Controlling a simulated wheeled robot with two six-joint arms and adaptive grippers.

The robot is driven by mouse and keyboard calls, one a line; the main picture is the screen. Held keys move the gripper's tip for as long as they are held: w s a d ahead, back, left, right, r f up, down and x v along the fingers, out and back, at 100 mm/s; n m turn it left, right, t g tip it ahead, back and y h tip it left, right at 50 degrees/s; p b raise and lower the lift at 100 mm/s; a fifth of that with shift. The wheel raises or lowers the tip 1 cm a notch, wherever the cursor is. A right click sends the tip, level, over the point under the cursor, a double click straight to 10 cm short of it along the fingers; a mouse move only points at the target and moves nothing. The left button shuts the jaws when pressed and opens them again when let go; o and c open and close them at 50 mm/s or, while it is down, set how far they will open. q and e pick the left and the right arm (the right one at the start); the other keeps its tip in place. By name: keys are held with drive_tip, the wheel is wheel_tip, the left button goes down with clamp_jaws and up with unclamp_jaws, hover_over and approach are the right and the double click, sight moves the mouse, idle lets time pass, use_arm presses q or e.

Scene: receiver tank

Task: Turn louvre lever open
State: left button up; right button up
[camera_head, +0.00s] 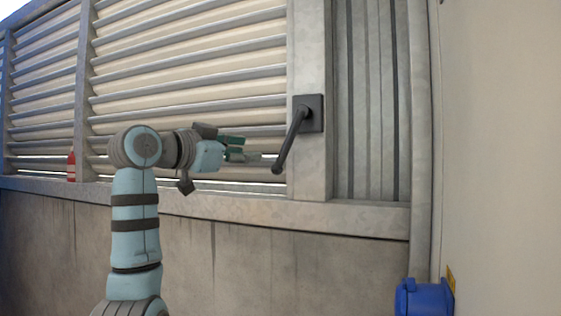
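The louvre lever (291,138) is a black handle on a square black plate fixed to the grey post right of the louvres. It slants down and to the left from its plate. My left gripper (247,151) is left of the lever's lower end, with its green-grey fingers pointing right towards it. A small gap shows in the picture between the fingertips and the lever. The fingers are seen from the side and look small, so their opening is unclear. My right gripper is out of view.
The slatted louvre panel (190,55) fills the wall behind my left arm. A grey ledge (250,211) runs below it, with a red bottle-like object (71,167) at the far left. A blue box (424,298) sits at the lower right.

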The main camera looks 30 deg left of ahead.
sight(281, 153)
use_arm(q)
drive_tip(key=w+p, duration=0.2)
drive_tip(key=w, duration=0.2)
drive_tip(key=w+d+p, duration=0.1)
drive_tip(key=w+p, duration=0.1)
drive_tip(key=w, duration=0.3)
drive_tip(key=w+d+p, duration=0.1)
drive_tip(key=w+p, duration=0.2)
drive_tip(key=w, duration=0.2)
drive_tip(key=shift+d, duration=0.1)
drive_tip(key=shift+w, duration=0.25)
drive_tip(key=shift+w+f, duration=0.2)
drive_tip(key=shift+f, duration=0.1)
drive_tip(key=shift+c, duration=0.3)
clamp_jaws()
